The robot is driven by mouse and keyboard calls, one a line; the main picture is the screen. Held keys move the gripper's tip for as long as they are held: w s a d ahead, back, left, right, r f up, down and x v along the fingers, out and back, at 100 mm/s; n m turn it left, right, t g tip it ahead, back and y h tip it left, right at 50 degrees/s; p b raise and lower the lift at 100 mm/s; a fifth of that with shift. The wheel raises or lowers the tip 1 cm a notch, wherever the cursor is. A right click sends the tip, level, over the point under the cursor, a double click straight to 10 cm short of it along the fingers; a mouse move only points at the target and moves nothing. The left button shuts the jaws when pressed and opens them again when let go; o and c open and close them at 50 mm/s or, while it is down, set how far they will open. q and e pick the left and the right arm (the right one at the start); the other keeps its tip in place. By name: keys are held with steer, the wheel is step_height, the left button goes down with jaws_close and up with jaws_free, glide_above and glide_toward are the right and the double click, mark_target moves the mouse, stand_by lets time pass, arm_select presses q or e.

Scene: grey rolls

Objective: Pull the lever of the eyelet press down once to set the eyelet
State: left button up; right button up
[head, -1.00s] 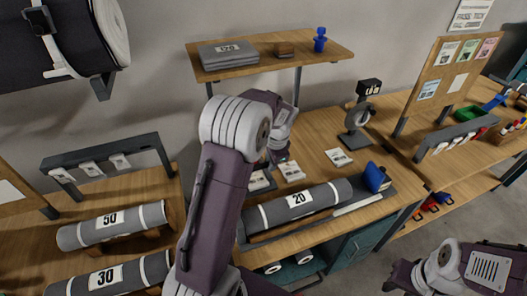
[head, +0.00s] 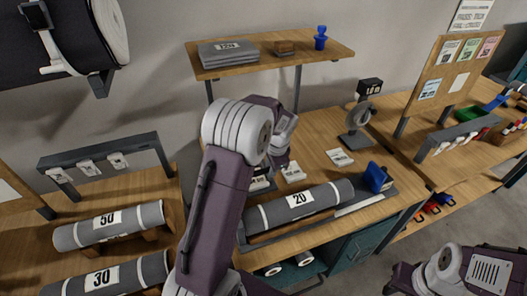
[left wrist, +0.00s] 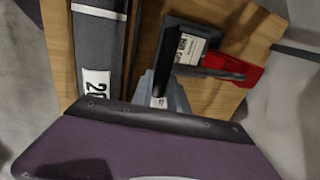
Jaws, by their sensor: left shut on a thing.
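My left arm reaches over the middle bench in the head view, and its wrist (head: 283,130) is above the bench behind the grey roll marked 20 (head: 300,198). The arm hides much of what is beneath it. In the left wrist view a black upright part with a white label (left wrist: 190,46), a dark grey bar (left wrist: 212,73) and a red part (left wrist: 232,66) appear to belong to the eyelet press. My left gripper (left wrist: 165,92) is shut on what looks like the press lever; the contact is partly hidden. My right gripper is not clearly seen; only its arm shows at lower right.
The roll marked 20 lies along the front of the bench. A blue block (head: 377,177), a white card (head: 339,157) and a grey stand with a round part (head: 357,125) are to the right. A wooden shelf (head: 320,51) hangs above at the back.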

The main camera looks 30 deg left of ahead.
arm_select(q)
steer(key=shift+f, duration=0.3)
steer(key=shift+s+f, duration=0.1)
steer(key=shift+f, duration=0.25)
steer(key=o, duration=0.4)
steer(key=shift+f+b, duration=0.15)
steer(key=shift+b, duration=0.15)
steer(key=o, duration=0.5)
